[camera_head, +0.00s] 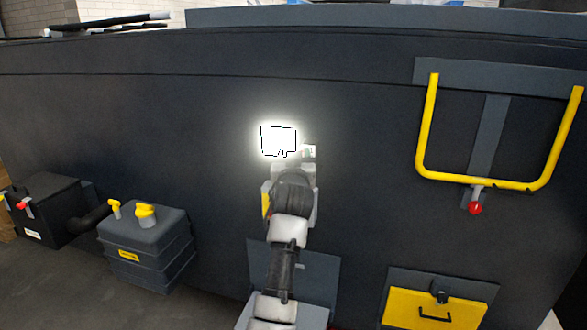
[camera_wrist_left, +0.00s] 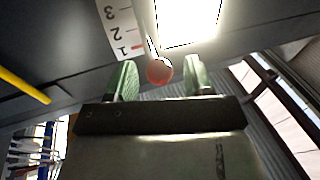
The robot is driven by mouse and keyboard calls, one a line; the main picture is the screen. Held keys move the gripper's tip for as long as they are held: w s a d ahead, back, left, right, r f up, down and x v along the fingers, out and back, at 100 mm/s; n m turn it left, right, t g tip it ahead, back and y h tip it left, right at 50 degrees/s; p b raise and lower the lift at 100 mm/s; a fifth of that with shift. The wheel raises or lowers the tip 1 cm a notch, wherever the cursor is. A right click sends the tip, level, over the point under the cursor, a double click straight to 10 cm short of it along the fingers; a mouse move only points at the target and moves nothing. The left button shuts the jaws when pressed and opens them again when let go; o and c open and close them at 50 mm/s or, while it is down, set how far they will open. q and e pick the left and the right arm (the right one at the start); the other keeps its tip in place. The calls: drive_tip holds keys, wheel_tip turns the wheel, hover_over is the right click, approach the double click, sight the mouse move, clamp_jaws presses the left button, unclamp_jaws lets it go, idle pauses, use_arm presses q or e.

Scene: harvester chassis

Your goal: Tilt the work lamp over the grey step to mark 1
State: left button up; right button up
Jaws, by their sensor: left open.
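The work lamp (camera_head: 278,141) glows white on the dark wall, above the grey step (camera_head: 320,268), which my arm partly covers. In the left wrist view the lit lamp (camera_wrist_left: 190,18) is at the top, with a red ball knob (camera_wrist_left: 159,71) on a thin lever below it. A white scale (camera_wrist_left: 118,30) shows 1, 2 and 3, with a red pointer (camera_wrist_left: 137,46) beside the 1. My left gripper (camera_wrist_left: 158,66) is open, its green fingers on either side of the knob; I cannot tell whether they touch it. My right gripper is not in view.
A yellow U-shaped bar (camera_head: 425,130) with a red knob is on the wall at right. A yellow hatch (camera_head: 405,312) is below it. A grey tank (camera_head: 145,245) with yellow caps and a black box (camera_head: 50,210) stand at left. The wall between is clear.

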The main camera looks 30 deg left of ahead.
use_arm(q)
drive_tip(key=b+v, duration=0.3)
drive_tip(key=v, duration=0.7)
drive_tip(key=shift+r, duration=0.1)
